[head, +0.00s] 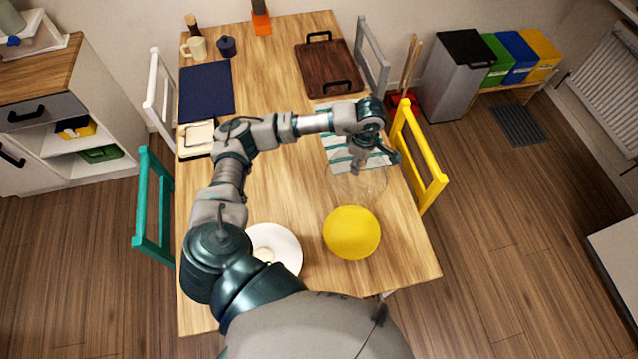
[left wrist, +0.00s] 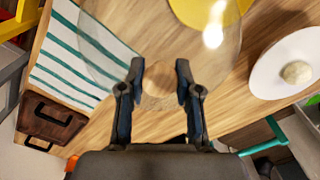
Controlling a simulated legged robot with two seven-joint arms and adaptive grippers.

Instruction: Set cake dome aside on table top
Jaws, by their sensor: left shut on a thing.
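The cake dome (head: 362,187) is clear glass and shows faintly below my left gripper (head: 362,158), between the striped cloth (head: 343,150) and the yellow plate (head: 351,233). In the left wrist view the dome (left wrist: 118,62) spans the upper middle, with a round wooden-looking knob (left wrist: 160,80) between the fingers. My left gripper (left wrist: 158,82) is shut on that knob. I cannot tell whether the dome's rim touches the table. The yellow plate is bare. My right gripper is in neither view.
The wooden table top (head: 280,185) has clear room left of the dome. A white plate (head: 288,245) with a small pale item stands at the front left, partly behind my arm. A brown tray (head: 325,68) lies at the back. A yellow chair (head: 422,165) stands at the right edge.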

